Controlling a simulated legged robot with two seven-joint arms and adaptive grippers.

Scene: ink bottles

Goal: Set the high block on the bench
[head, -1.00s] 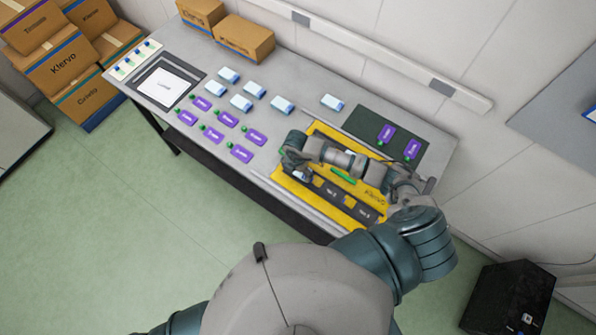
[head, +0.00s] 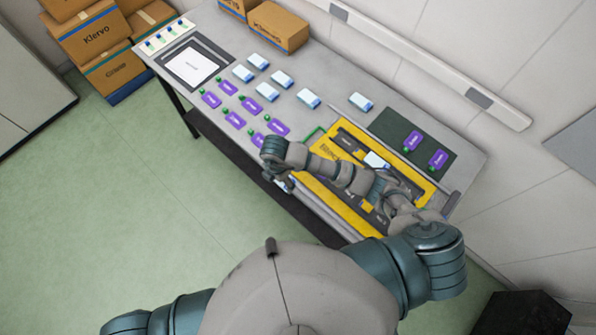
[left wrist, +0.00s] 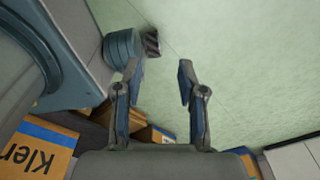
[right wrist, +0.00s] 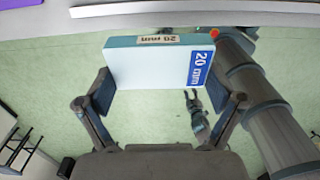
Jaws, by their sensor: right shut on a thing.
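My right gripper (right wrist: 160,100) is shut on a white block (right wrist: 150,68) marked "20 mm", with a blue label end. In the right wrist view the block lies across between both fingers, with green floor behind it. In the head view my right arm reaches over the yellow tray (head: 345,212) to the front edge of the grey bench (head: 330,75); its gripper is mostly hidden under the wrist. My left gripper (left wrist: 160,82) is open and empty, off the bench and facing the floor. Which block counts as the high one cannot be told.
Several white-blue blocks (head: 308,98) and purple tags (head: 234,119) lie on the bench. A white block (head: 376,160) shows in the yellow tray. A dark mat (head: 405,128) with two purple tags is at the right. Cardboard boxes (head: 278,27) stand at the back.

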